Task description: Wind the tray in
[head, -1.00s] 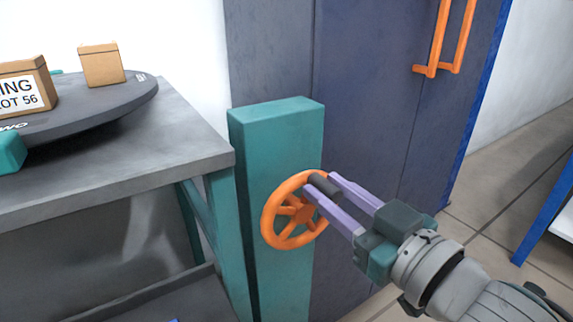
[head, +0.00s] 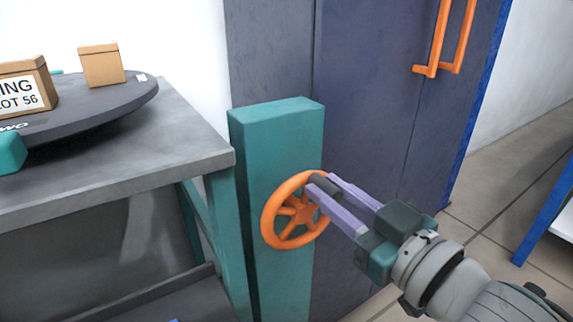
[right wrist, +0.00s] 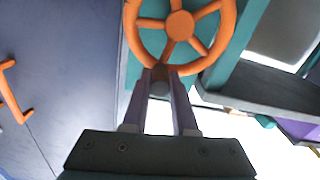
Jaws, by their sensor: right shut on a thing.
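An orange handwheel (head: 298,213) with spokes is mounted on the front of a teal post (head: 276,150). It also shows in the right wrist view (right wrist: 181,24). A dark crank knob (head: 323,185) sticks out from the wheel's rim at its upper right. My right gripper (head: 325,187) is shut on this knob, with its two purple fingers on either side of it. A dark round tray (head: 100,105) lies on a grey table at the left. Its left part is cut off by the frame edge. My left gripper is not in view.
Two cardboard boxes, a plain one (head: 101,66) and a labelled one (head: 28,85), stand on the tray. The grey table (head: 190,150) is left of the post. A dark blue cabinet (head: 365,110) with orange handles (head: 443,40) stands behind. Floor shows at the right.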

